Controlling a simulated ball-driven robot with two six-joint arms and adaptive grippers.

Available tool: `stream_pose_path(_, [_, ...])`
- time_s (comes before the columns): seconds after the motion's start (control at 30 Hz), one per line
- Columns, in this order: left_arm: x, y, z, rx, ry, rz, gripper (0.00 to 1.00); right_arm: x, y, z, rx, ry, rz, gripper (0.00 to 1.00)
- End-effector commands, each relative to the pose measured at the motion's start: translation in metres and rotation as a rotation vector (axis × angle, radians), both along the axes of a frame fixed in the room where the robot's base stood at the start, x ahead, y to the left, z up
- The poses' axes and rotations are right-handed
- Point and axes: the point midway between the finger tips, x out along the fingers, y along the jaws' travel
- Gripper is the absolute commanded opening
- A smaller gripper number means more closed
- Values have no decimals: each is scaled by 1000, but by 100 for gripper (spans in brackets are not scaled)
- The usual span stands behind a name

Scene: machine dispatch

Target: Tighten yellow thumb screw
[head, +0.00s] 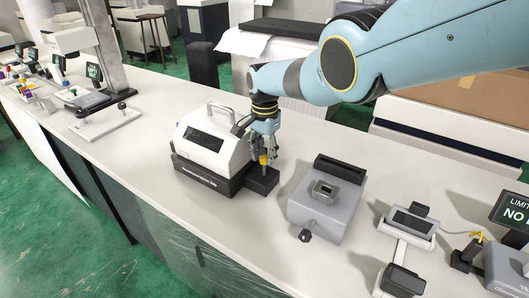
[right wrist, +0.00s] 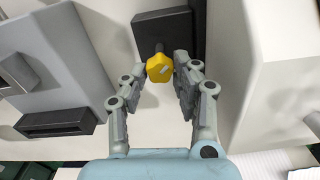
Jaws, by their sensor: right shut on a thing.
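The yellow thumb screw (head: 264,160) stands upright on the low black block beside the white machine (head: 207,138). In the right wrist view the screw's yellow knob (right wrist: 159,69) has a pale mark, and its dark shank runs to the black block (right wrist: 163,27). My right gripper (head: 267,152) reaches down from above and is shut on the knob, with one finger on each side. In the head view the fingers partly hide the screw. My left gripper is in neither view.
A grey device (head: 325,207) with a dark knob stands just right of the block. Smaller grey devices (head: 412,222) and a screen (head: 514,209) stand further right. The white machine's side is close to the gripper. The bench (head: 145,150) is clear left of the machine.

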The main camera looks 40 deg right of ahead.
Motion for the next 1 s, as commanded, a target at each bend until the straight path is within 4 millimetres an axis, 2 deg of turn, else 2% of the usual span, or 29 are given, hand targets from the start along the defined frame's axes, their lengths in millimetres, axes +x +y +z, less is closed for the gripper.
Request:
stream_pose_path(0.6, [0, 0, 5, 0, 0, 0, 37, -1, 0, 1, 0, -1, -576, 0])
stream_pose_path(1.0, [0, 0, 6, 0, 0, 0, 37, -2, 1, 0, 1, 0, -847, 0])
